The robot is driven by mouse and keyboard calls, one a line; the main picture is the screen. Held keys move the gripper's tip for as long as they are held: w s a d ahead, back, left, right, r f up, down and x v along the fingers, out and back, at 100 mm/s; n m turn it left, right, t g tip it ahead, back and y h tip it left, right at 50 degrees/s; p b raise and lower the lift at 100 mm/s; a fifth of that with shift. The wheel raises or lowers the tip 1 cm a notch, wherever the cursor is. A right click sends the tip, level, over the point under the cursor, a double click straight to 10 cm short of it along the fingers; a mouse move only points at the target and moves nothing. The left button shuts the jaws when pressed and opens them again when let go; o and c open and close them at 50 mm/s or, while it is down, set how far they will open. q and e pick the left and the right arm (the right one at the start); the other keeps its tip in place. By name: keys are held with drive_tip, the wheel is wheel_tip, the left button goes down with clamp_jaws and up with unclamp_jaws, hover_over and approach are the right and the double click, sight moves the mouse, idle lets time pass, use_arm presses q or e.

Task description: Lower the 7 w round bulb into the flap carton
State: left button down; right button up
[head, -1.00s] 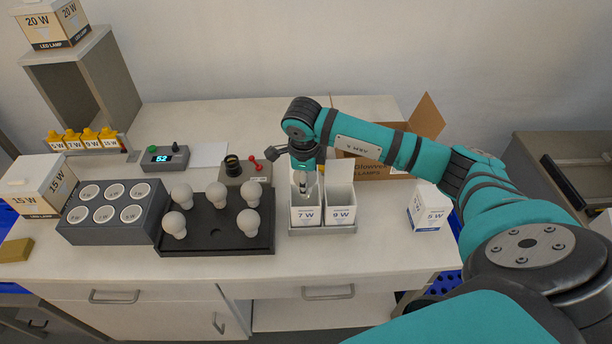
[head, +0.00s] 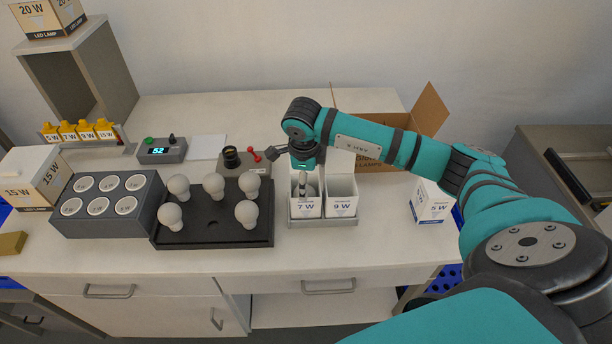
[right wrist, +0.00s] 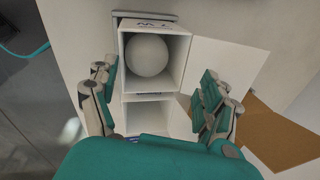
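The 7 W carton (head: 306,208) stands upright with its top open, left of the 9 W carton, in a grey holder. The white round bulb (right wrist: 147,55) sits inside the 7 W carton (right wrist: 184,62) in the right wrist view, its globe facing up and apart from the fingers. A white flap (right wrist: 228,65) stands out from the carton's right side there. My right gripper (right wrist: 156,85) is open and empty, its fingers spread wide over the cartons. In the head view the gripper (head: 304,186) is at the 7 W carton's mouth. My left gripper is out of view.
The 9 W carton (head: 341,206) is open beside it. Several bulbs stand on a dark tray (head: 214,235) to the left, beside a grey socket block (head: 110,223). A 5 W box (head: 430,202) and an open cardboard box (head: 385,130) are to the right.

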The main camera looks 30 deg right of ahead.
drive_tip(key=v, duration=1.2)
idle(0.7)
